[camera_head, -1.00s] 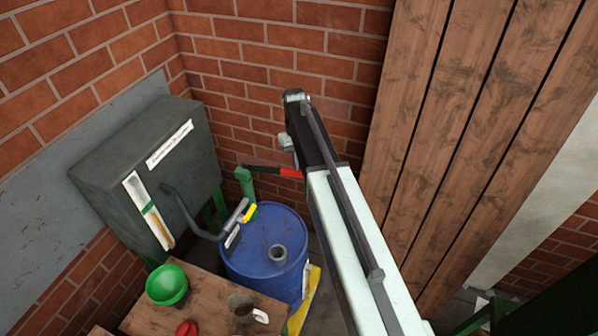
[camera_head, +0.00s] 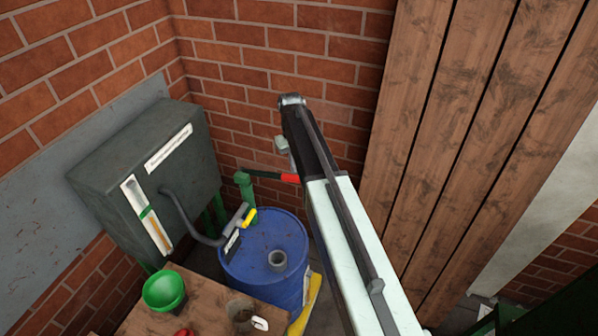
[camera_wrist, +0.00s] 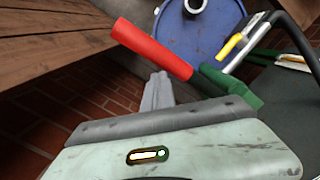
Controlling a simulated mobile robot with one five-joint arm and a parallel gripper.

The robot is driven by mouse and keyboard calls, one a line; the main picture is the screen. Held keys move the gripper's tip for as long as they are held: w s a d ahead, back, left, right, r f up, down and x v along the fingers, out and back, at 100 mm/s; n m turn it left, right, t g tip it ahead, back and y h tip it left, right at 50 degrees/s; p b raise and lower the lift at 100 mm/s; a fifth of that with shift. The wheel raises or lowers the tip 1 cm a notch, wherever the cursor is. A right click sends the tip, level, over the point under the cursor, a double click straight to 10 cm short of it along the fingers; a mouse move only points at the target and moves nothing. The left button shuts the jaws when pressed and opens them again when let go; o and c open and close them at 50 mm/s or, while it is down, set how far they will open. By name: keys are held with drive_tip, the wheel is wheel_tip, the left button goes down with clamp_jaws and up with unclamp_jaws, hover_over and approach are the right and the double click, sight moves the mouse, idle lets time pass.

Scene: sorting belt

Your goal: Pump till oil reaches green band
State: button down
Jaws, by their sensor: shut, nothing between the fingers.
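A green pump (camera_head: 243,186) stands behind the blue oil drum, with a red-gripped lever (camera_head: 290,178) pointing right. The lever's red grip (camera_wrist: 152,48) also crosses the upper middle of the wrist view, joined to the green pump body (camera_wrist: 235,90). My gripper (camera_wrist: 158,88) is shut and empty, its tips just short of the red grip; I cannot tell whether they touch. In the head view my arm hides the gripper. The dark tank (camera_head: 110,160) on the left has a sight gauge (camera_head: 148,216) with a green band and amber oil below it.
The blue drum (camera_head: 240,262) has an open bung on top and a yellow-handled tool on it. A wooden table (camera_head: 200,290) in front holds a green bowl (camera_head: 164,290) and a mug (camera_head: 240,311). Brick walls and wooden planks (camera_head: 450,130) close in the corner.

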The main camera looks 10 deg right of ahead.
wheel_tip(320, 180, up, 8)
drive_tip(key=p, duration=0.7)
drive_tip(key=shift+w+f+p, duration=0.15)
drive_tip(key=shift+w+p, duration=0.2)
drive_tip(key=shift+a, duration=0.1)
